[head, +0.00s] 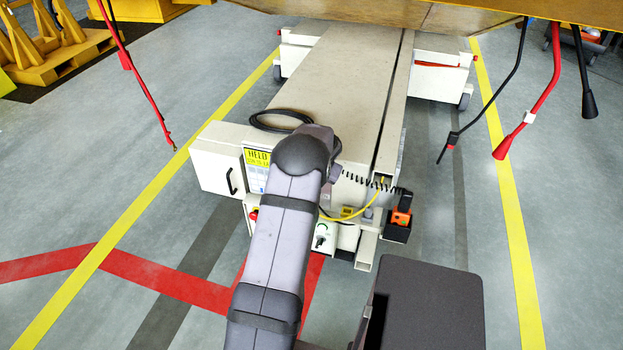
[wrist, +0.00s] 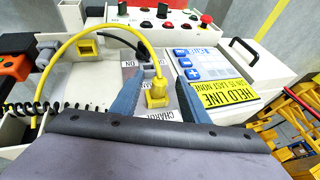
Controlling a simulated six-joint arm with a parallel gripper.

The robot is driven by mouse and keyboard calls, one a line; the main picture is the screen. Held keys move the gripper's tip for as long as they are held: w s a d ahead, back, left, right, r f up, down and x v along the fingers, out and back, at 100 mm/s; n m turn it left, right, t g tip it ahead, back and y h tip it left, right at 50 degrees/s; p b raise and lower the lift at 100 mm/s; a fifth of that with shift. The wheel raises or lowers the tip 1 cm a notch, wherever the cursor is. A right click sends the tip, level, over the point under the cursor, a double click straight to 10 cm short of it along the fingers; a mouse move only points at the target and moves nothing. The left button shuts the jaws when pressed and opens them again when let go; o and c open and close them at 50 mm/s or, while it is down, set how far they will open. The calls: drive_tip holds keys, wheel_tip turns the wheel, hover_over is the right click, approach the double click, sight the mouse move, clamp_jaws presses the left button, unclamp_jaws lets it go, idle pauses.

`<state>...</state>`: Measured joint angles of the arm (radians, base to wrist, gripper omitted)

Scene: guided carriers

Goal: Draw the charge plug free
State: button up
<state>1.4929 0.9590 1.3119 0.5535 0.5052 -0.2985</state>
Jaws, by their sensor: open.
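The yellow charge plug (wrist: 156,97) sits on the grey panel (wrist: 180,107) of the carrier in the wrist view, beside an upside-down CHARGE label. A yellow cable (wrist: 88,34) rises from it and loops left; part of it shows in the head view (head: 362,211). My gripper (wrist: 158,68) is open, with one blue-grey finger on each side of the plug. I cannot tell whether either finger touches it. In the head view my arm hides the plug and my gripper.
The beige carrier (head: 335,75) has a black cable coil (head: 281,121) on top. A switch (wrist: 148,71) stands close to the plug. A HELD LINE sign (wrist: 222,95), several buttons and a red knob (wrist: 206,20) are nearby. An orange connector (head: 401,217) sits at the right corner. Cables hang overhead.

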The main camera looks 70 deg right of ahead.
clamp_jaws()
drive_tip(key=shift+a, duration=0.1)
drive_tip(key=shift+a+b, duration=0.7)
drive_tip(key=shift+a, duration=0.6)
drive_tip(key=shift+a, duration=0.15)
drive_tip(key=shift+a+b, duration=1.4)
drive_tip(key=shift+a, duration=0.45)
